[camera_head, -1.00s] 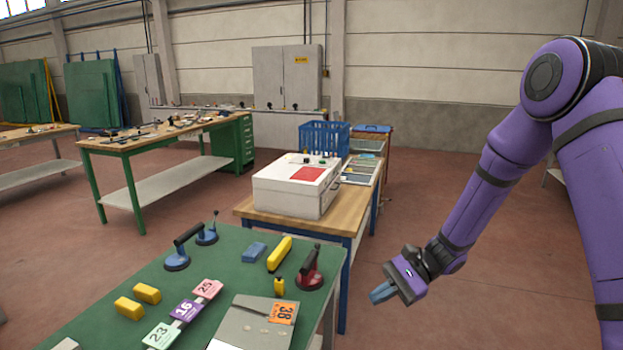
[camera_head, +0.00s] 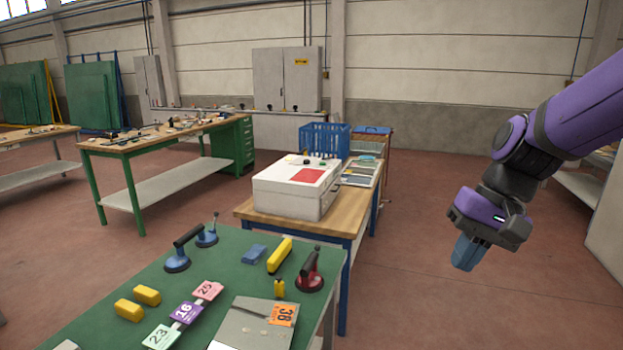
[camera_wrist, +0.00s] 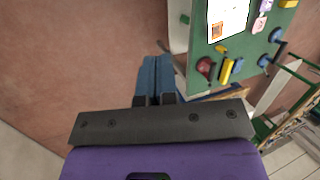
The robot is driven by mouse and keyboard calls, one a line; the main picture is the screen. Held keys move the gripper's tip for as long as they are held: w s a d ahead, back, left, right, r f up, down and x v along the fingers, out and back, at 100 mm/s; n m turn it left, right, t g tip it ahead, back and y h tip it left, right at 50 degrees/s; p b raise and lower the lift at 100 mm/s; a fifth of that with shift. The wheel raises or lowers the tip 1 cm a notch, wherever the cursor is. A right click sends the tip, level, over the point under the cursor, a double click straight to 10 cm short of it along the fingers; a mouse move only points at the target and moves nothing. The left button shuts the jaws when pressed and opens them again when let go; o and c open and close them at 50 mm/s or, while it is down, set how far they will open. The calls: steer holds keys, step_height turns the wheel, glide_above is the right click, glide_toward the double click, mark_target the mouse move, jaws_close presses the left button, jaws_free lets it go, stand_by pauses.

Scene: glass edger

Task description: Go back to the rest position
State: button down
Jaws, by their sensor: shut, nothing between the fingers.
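My gripper (camera_head: 466,254) hangs over the open floor to the right of the green-topped table (camera_head: 226,262) in the head view. Its blue fingers are together with nothing between them, pointing down. In the wrist view my gripper (camera_wrist: 155,76) shows its closed blue fingers over reddish floor. The green table (camera_wrist: 262,50) lies beyond them at the upper right. My gripper touches nothing.
The green table holds a red suction cup (camera_head: 311,270), blue suction lifter (camera_head: 187,247), yellow blocks (camera_head: 137,302) and number tags (camera_head: 184,313). Behind it a wooden bench (camera_head: 262,212) carries a white box (camera_head: 297,187) and blue crate (camera_head: 325,139). The floor at right is clear.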

steer(key=s+d+r+n+t+h, duration=0.1)
steer(key=s+d+r+t+h, duration=0.1)
steer(key=s+d+r+t, duration=0.1)
steer(key=s+d+r+n+t+h, duration=0.1)
steer(key=s+d+r+t+h, duration=0.1)
steer(key=s, duration=0.6)
step_height(320, 180, up, 3)
steer(key=shift+d+t, duration=0.5)
steer(key=shift+d, duration=0.6)
steer(key=shift+a, duration=0.1)
